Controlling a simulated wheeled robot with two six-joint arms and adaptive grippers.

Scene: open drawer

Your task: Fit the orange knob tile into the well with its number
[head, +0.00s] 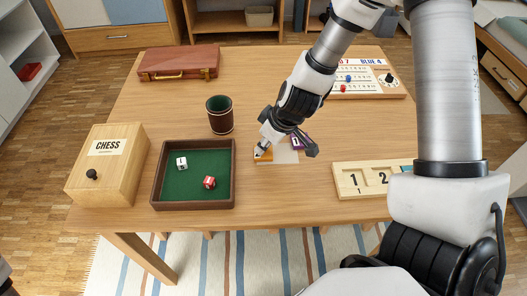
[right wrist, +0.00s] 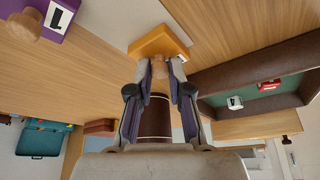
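The orange knob tile (right wrist: 165,41) is at the top of the right wrist view, with its wooden knob (right wrist: 159,68) between my right gripper's fingers. Both fingertips of my right gripper (right wrist: 161,70) appear to touch the knob. In the head view the right gripper (head: 262,153) largely covers the orange tile (head: 261,157) near the table's middle. The tile's number is hidden, and I cannot tell whether it touches the table. A purple knob tile (head: 298,143) is just right of it. The wooden number board (head: 350,193) at the right shows 1 and 2; my arm hides its right end. My left gripper is not in view.
A green-lined dice tray (head: 195,205) with two dice and a chess box (head: 110,165) stand left. A dark dice cup (head: 221,117) stands behind the tray. A brown case (head: 180,63) and a scoreboard (head: 368,92) lie farther back. Bare table separates the tiles from the board.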

